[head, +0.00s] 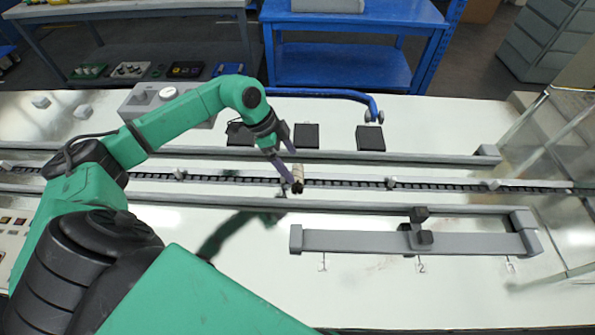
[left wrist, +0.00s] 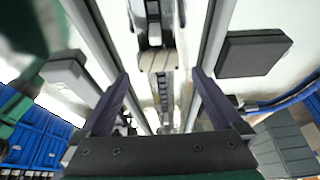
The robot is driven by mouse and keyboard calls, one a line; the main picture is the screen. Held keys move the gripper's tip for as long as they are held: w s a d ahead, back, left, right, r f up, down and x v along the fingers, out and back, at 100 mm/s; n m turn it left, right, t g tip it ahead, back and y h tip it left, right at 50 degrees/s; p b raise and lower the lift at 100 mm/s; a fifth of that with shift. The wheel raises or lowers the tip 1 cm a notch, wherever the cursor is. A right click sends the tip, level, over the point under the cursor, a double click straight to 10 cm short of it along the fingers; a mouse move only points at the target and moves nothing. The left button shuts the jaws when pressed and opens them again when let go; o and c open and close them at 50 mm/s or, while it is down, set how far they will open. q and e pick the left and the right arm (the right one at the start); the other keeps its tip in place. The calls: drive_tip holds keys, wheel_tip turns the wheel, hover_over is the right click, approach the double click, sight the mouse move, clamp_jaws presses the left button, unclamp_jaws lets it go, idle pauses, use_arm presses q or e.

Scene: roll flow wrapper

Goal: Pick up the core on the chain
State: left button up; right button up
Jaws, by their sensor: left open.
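The core (head: 298,171) is a small beige cylinder on the dark chain (head: 345,183), near the middle of the head view. My left gripper (head: 292,178) is at it, its purple fingers pointing down towards the chain and partly overlapping it in the head view. In the left wrist view the open fingers (left wrist: 160,76) stand left and right of a beige piece (left wrist: 158,60) that looks like the core, a little beyond the fingertips. I cannot tell whether either finger touches it. My right gripper is not in view.
Grey rails (head: 400,207) run along both sides of the chain. Small pale blocks (head: 391,183) stand along it. Black square pads (head: 306,135) lie behind the far rail. A grey slide bar (head: 360,241) lies in front. The white tabletop at the front is mostly clear.

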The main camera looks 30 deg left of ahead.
sight(298, 172)
use_arm(q)
drive_tip(key=x, duration=0.3)
drive_tip(key=shift+d+p, duration=0.2)
drive_tip(key=shift+p, duration=0.2)
drive_tip(key=shift+d+f, duration=0.1)
drive_tip(key=shift+f, duration=0.25)
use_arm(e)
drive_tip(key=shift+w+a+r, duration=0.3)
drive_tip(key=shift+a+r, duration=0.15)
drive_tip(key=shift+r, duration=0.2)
use_arm(q)
drive_tip(key=c, duration=1.2)
drive_tip(key=shift+c, duration=0.2)
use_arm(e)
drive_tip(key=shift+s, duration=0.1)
